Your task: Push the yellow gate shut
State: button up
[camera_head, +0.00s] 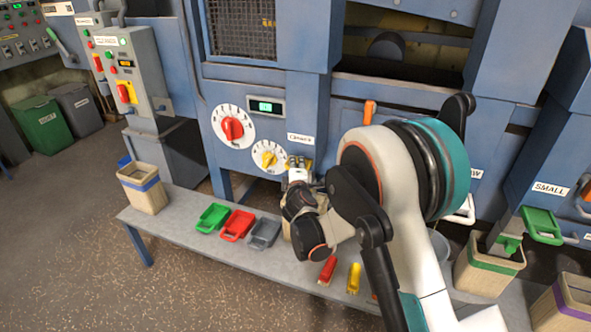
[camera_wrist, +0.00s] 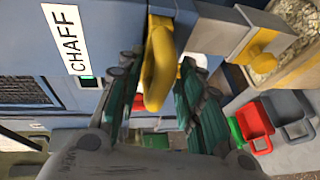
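The yellow gate handle (camera_wrist: 160,68) is a rounded loop below the CHAFF label (camera_wrist: 70,38) in the wrist view. In the head view, a little yellow (camera_head: 308,163) shows by my gripper (camera_head: 299,166), under the same label. My gripper's green-padded fingers (camera_wrist: 158,90) are apart, one on each side of the handle. Gaps show beside the handle, so it does not look clamped. Another yellow part (camera_wrist: 262,42) sits on the grey chute, above a bucket with pale contents (camera_wrist: 265,62). My gripper and wrist hide most of the gate in the head view.
The bench (camera_head: 180,205) holds green (camera_head: 213,217), red (camera_head: 237,225) and grey (camera_head: 264,233) scoops left of my arm. A blue-banded bucket (camera_head: 143,190) stands at its left end. A green-banded bucket (camera_head: 488,272) stands right. Red and yellow dials (camera_head: 233,128) are on the panel.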

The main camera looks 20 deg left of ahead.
jog(key=v, duration=1.2)
dwell(0.3)
